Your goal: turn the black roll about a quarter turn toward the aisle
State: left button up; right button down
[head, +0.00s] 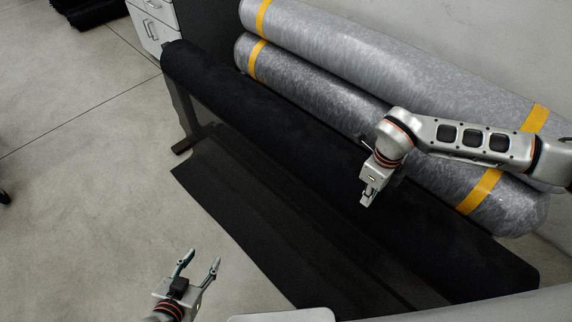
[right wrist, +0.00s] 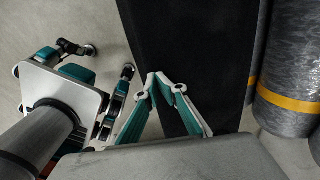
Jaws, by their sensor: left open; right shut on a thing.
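The long black roll (head: 285,135) runs diagonally from the upper left to the lower right in the head view. A flat black sheet (head: 235,190) extends along its near side, low over the floor. My right gripper (head: 366,199) is at the roll's right half, with its fingers pointing down. In the right wrist view its fingertips (right wrist: 160,82) are close together against the black material of the roll (right wrist: 185,35), shut on it. How much material lies between the fingers is hidden. My left gripper (head: 203,258) is open and empty, apart from the roll and left of the sheet.
Two grey speckled rolls with yellow bands (head: 330,88) lie behind the black roll, close to my right arm. A grey stand leg (head: 184,110) supports its left end. A white drawer cabinet (head: 150,25) stands at the back.

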jog(key=shift+s+f, duration=0.2)
jog(key=shift+f, duration=0.25)
jog(key=shift+r, duration=0.1)
jog(key=shift+r, duration=0.15)
jog(key=shift+a+r+p, duration=0.1)
jog(key=shift+r+p, duration=0.55)
jog(key=shift+p, duration=0.05)
jog(key=shift+s+a+r+p, duration=0.15)
jog(key=shift+r+p, duration=0.2)
jog(key=shift+r, duration=0.05)
jog(key=shift+s+a+r+p, duration=0.1)
jog(key=shift+a+r+p, duration=0.05)
jog(key=shift+r+p, duration=0.2)
jog(key=r+p, duration=0.1)
jog(key=s+a+r+p, duration=0.1)
jog(key=r+p, duration=0.1)
jog(key=r, duration=0.1)
jog(key=shift+s+a, duration=0.15)
jog(key=shift+a, duration=0.2)
jog(key=shift+r, duration=0.1)
